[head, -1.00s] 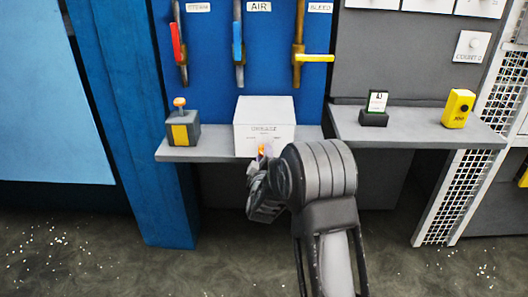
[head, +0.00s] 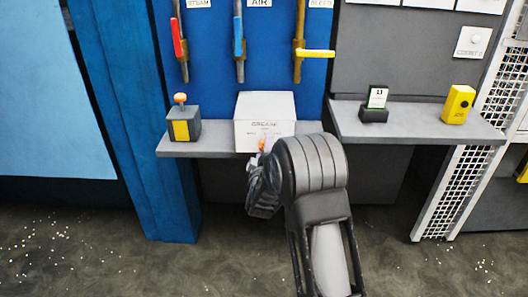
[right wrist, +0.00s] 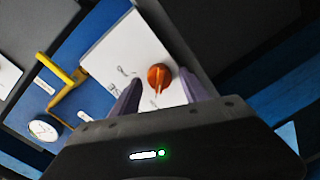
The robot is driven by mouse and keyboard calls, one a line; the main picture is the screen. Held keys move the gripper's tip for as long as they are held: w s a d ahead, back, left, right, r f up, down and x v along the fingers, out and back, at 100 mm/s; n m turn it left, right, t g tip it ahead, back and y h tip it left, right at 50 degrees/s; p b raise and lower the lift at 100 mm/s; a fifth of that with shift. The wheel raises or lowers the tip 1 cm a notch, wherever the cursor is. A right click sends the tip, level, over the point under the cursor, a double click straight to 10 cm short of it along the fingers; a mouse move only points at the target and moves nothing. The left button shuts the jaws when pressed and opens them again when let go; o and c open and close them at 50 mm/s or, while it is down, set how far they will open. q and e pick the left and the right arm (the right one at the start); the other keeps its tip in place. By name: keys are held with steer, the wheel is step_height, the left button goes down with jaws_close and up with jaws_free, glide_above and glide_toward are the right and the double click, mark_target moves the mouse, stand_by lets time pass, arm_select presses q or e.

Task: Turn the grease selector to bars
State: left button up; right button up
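The grease selector is a white box (head: 264,106) on the left grey shelf in the head view, with blurred lettering on its front. Its orange knob (right wrist: 160,78) shows clearly in the right wrist view, with a pale pointer line. In the head view only a bit of orange shows by the box's lower front, mostly hidden by my right arm. My right gripper (right wrist: 160,92) is open, its two fingers to either side of the knob in the right wrist view. I cannot tell whether they touch it. In the head view the right gripper (head: 260,158) is at the box's front. My left gripper is not in view.
An orange-topped button box (head: 184,128) stands left of the selector. Red, blue and yellow valve levers (head: 314,53) hang above. A small dark stand with a card (head: 375,106) and a yellow device (head: 458,105) sit on the right shelf (head: 420,124). A blue post (head: 150,130) is at left.

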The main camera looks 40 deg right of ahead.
steer(key=shift+o, duration=0.2)
steer(key=shift+s+a, duration=0.1)
steer(key=v, duration=0.7)
steer(key=shift+s+a, duration=0.2)
stand_by(0.4)
steer(key=s+a+f+m+g+y+p, duration=0.1)
steer(key=s+a+f+m+g+y, duration=0.2)
steer(key=a+f, duration=0.6)
steer(key=s+a+f+m+g+y, duration=0.1)
steer(key=a+f+m+y, duration=0.1)
steer(key=a+f+y, duration=0.55)
steer(key=s+a+f+m+g+y+p, duration=0.1)
steer(key=s+a+f+g, duration=0.3)
steer(key=s+a, duration=0.6)
steer(key=s+a+f+m+g+y+p, duration=0.1)
steer(key=s+a+f+g+y+p, duration=0.1)
steer(key=s+a+f+g, duration=0.3)
steer(key=s+a+f, duration=0.2)
steer(key=s, duration=0.3)
steer(key=s+a+f+y, duration=0.1)
steer(key=s+a+f, duration=0.1)
steer(key=s, duration=0.4)
steer(key=shift+s+a+f+p, duration=0.25)
steer(key=shift+a+p, duration=0.05)
steer(key=shift+a, duration=0.35)
